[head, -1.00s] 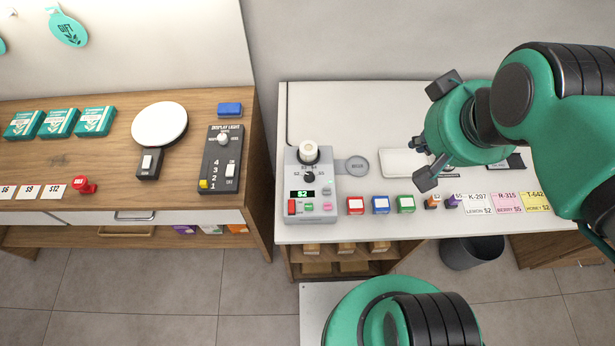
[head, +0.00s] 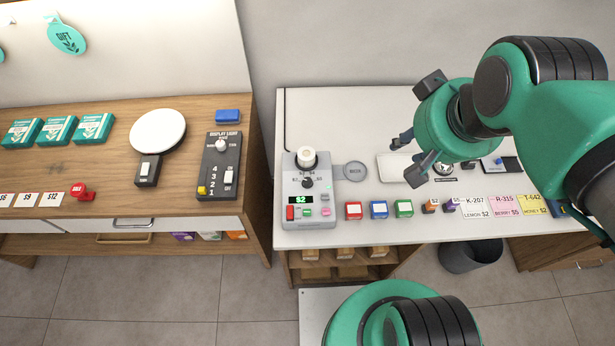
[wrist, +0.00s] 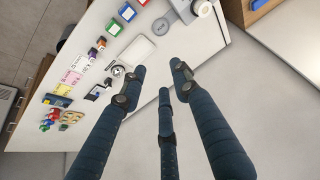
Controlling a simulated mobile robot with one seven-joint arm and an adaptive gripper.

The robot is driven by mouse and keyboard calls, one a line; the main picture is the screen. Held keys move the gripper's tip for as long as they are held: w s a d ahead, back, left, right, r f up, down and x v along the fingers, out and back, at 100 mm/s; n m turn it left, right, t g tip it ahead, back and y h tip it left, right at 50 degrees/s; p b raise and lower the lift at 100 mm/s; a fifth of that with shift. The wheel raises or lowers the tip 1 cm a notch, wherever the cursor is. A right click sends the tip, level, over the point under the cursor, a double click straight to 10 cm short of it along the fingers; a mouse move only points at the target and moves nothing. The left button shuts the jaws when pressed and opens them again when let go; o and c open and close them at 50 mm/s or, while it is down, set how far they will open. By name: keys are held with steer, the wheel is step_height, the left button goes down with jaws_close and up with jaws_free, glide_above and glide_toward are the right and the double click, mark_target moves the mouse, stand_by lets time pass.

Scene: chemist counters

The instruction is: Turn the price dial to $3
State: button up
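The price dial (head: 307,183) is a small black knob on a grey label machine (head: 309,211) at the left end of the white counter. Price marks stand around the dial, too small to read surely. The green display (head: 301,199) below it reads $2. A cream knob (head: 307,157) sits above the dial. My gripper (head: 408,155) is above the counter, to the right of the machine and apart from it. In the wrist view my blue fingers (wrist: 160,85) are spread and empty. Part of the machine (wrist: 204,22) shows at the top there; the dial is not clear.
A white tray (head: 389,167) lies under my gripper. Red, blue and green boxes (head: 378,209) line the front edge, with price cards (head: 506,204) farther right. A wooden counter (head: 100,185) with a display light panel (head: 220,165) stands at left, across a gap.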

steer(key=w+a+f+n+g+p, duration=0.1)
steer(key=w+a+f+g+p, duration=0.1)
steer(key=w+a+f, duration=0.3)
steer(key=n+g+p, duration=0.3)
steer(key=p, duration=0.1)
glide_above(307, 180)
step_height(307, 180, down, 15)
steer(key=shift+f, duration=0.15)
step_height(307, 180, down, 14)
steer(key=shift+r+b, duration=0.25)
steer(key=shift+b, duration=0.5)
jaws_close()
